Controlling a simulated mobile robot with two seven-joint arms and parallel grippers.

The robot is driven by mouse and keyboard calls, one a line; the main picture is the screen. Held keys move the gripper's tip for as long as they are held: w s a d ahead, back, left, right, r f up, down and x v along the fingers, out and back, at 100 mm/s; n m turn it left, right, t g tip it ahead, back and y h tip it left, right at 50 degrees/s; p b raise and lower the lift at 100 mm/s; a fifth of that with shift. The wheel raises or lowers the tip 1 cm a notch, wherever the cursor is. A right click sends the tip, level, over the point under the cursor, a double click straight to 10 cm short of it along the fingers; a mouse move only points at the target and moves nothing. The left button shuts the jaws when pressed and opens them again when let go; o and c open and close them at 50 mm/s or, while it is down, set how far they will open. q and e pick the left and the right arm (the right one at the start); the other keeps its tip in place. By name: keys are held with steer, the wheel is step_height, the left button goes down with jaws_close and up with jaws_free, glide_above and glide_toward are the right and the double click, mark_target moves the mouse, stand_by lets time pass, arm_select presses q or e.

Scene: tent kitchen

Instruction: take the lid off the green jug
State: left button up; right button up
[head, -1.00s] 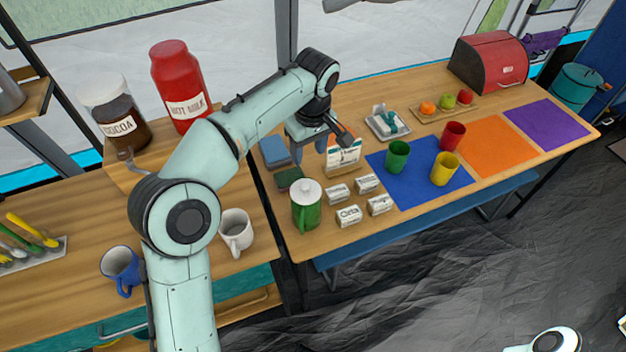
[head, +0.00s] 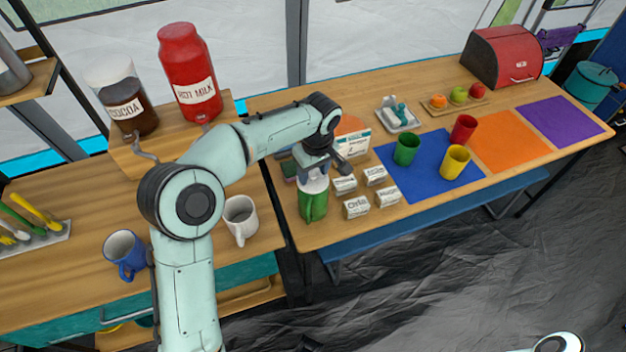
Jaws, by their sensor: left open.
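The green jug (head: 313,207) stands upright at the near left corner of the right-hand table. Its white lid (head: 313,184) is on top and is partly covered by my left gripper. My left gripper (head: 317,172) is open and points down right over the lid, with its fingers at about the lid's height. I cannot tell whether the fingers touch it. My right gripper is not in view.
Several small labelled boxes (head: 356,207) stand just right of the jug. A larger carton (head: 353,148) is behind them. Green (head: 406,150), red (head: 463,129) and yellow (head: 454,162) cups stand farther right. A white mug (head: 240,218) is on the left counter.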

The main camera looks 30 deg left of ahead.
arm_select(q)
jaws_close()
steer(key=shift+r, duration=0.1)
